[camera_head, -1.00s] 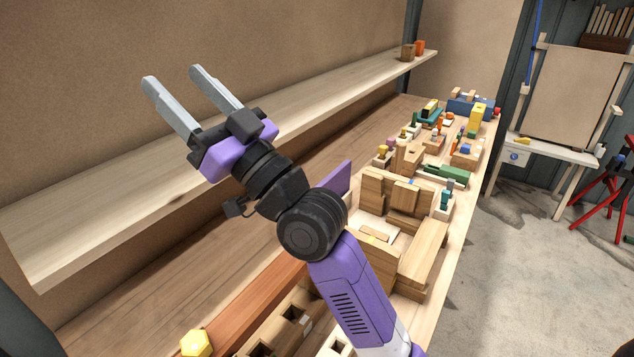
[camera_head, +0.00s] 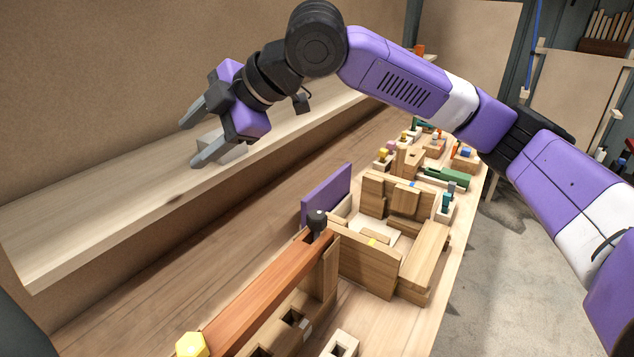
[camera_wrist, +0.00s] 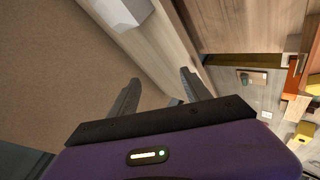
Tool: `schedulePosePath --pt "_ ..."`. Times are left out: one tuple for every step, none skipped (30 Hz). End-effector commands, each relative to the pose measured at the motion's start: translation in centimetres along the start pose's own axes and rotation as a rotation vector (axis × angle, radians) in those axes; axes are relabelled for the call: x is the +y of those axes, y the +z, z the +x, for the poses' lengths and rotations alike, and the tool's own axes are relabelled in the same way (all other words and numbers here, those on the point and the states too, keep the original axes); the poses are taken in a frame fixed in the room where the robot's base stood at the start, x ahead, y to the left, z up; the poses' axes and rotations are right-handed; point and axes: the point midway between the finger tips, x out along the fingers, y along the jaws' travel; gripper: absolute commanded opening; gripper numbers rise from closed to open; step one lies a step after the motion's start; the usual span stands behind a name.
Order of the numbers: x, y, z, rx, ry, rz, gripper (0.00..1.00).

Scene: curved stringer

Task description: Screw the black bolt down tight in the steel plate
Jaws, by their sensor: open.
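The black bolt (camera_head: 317,222) stands upright at the far end of a reddish-brown wooden beam (camera_head: 265,290), its dark head well above the wood. I cannot make out a steel plate around its foot. My gripper (camera_head: 190,143) is open and empty, up at the shelf, to the left of and well above the bolt. Its fingers point left and down in the head view. In the wrist view my gripper (camera_wrist: 160,78) has its two fingers spread, with nothing between them. I cannot make out the bolt in the wrist view.
A pale grey block (camera_head: 228,146) lies on the long wooden shelf (camera_head: 110,205), close behind my gripper. A yellow hexagonal piece (camera_head: 191,345) sits at the beam's near end. Wooden boxes (camera_head: 375,265) and a purple panel (camera_head: 327,194) stand beyond the bolt.

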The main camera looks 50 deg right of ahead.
Motion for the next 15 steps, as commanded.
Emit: schedulePosePath --pt "-1.0 2.4 -0.6 -0.095 -0.072 -0.031 0.56" --pt "-1.8 3.8 -1.1 -0.147 -0.122 -0.046 0.56" --pt "-2.9 5.6 -1.8 -0.215 -0.194 -0.065 0.56" --pt "-3.9 7.0 -2.5 -0.264 -0.254 -0.078 0.56" --pt "-5.0 8.3 -3.3 -0.311 -0.319 -0.09 0.56" --pt "-6.3 9.7 -4.4 -0.36 -0.404 -0.104 0.56" --pt "-7.4 10.5 -5.2 -0.387 -0.467 -0.115 0.56" --pt "-8.3 11.2 -6.1 -0.408 -0.528 -0.125 0.56" --pt "-9.5 11.8 -7.0 -0.423 -0.603 -0.137 0.56" --pt "-10.3 12.1 -7.7 -0.429 -0.65 -0.149 0.56" --pt "-10.9 12.3 -8.3 -0.432 -0.691 -0.16 0.56" --pt "-11.5 12.4 -8.9 -0.432 -0.735 -0.175 0.56" --pt "-11.9 12.5 -9.3 -0.43 -0.761 -0.186 0.56" --pt "-12.2 12.6 -9.6 -0.428 -0.781 -0.196 0.56" --pt "-12.4 12.7 -9.8 -0.428 -0.8 -0.209 0.56"
